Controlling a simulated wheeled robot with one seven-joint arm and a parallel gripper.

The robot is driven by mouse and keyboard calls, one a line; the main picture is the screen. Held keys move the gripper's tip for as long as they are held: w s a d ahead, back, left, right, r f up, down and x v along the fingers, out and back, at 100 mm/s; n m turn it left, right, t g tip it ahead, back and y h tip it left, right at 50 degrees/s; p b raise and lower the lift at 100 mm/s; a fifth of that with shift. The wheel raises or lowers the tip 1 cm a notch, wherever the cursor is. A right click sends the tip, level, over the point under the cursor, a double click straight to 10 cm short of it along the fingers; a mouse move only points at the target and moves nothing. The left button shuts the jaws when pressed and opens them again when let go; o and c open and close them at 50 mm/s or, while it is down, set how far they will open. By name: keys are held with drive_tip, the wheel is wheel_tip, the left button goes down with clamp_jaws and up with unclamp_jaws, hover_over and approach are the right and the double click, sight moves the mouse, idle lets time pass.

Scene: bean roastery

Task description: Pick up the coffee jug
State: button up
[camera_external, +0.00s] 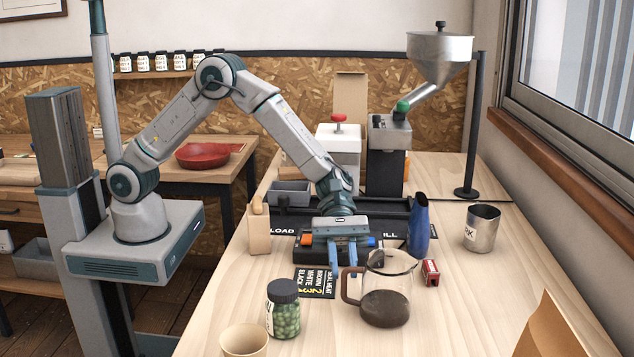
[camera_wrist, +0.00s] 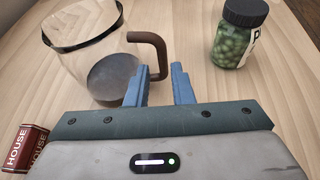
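The coffee jug (camera_external: 385,301) is clear glass with a dark layer at the bottom and a brown handle. It stands upright on the table, with its handle to the left in the external view. In the wrist view the jug (camera_wrist: 105,72) is at the upper left, its handle reaching toward my fingers. My gripper (camera_external: 350,272) points down over the table just behind and left of the handle. In the wrist view my gripper (camera_wrist: 160,80) has a clear gap between its two blue fingers, with the handle's lower end near the left finger. Whether they touch cannot be told.
A jar of green beans (camera_external: 283,310) stands left of the jug. A small red box (camera_external: 430,272) and a blue bottle (camera_external: 418,228) stand behind it on the right. A metal cup (camera_external: 482,228) is farther right. Bare table (camera_external: 470,310) lies right of the jug.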

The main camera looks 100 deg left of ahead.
sight(345, 278)
drive_tip(key=x, duration=0.4)
drive_tip(key=shift+s+d+p, duration=0.1)
drive_tip(key=shift+d+p, duration=0.25)
drive_tip(key=shift+c, duration=0.3)
clamp_jaws()
drive_tip(key=shift+r, duration=0.1)
drive_tip(key=shift+r, duration=0.2)
